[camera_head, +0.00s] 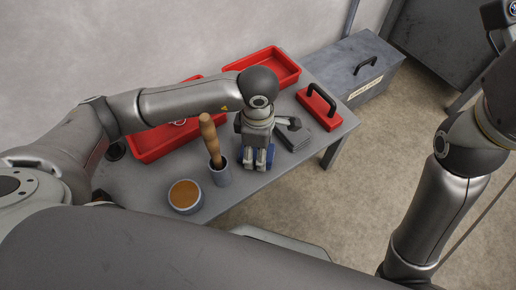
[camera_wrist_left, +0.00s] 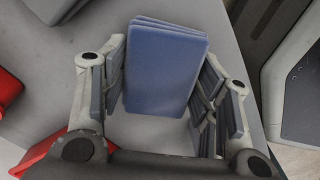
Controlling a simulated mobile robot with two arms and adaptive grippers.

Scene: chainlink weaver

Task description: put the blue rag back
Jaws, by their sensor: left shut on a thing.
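My left gripper (camera_head: 257,163) is over the front part of the grey table, pointing down. It is shut on the blue rag, whose blue edge (camera_head: 271,157) shows beside the fingers in the head view. In the left wrist view the rag (camera_wrist_left: 165,70) is a flat, folded stack between the two fingers (camera_wrist_left: 163,90), which touch its sides. I cannot tell whether the rag touches the table. My right arm shows at the right of the head view, but its gripper is out of view.
Left of the gripper stand a grey cup (camera_head: 220,176) with a wooden-handled tool (camera_head: 210,138) and a round tin (camera_head: 186,197) with orange contents. Behind are two red trays (camera_head: 148,157) (camera_head: 296,72). A red block with a black handle (camera_head: 318,107) lies right. A grey toolbox (camera_head: 368,87) stands beyond.

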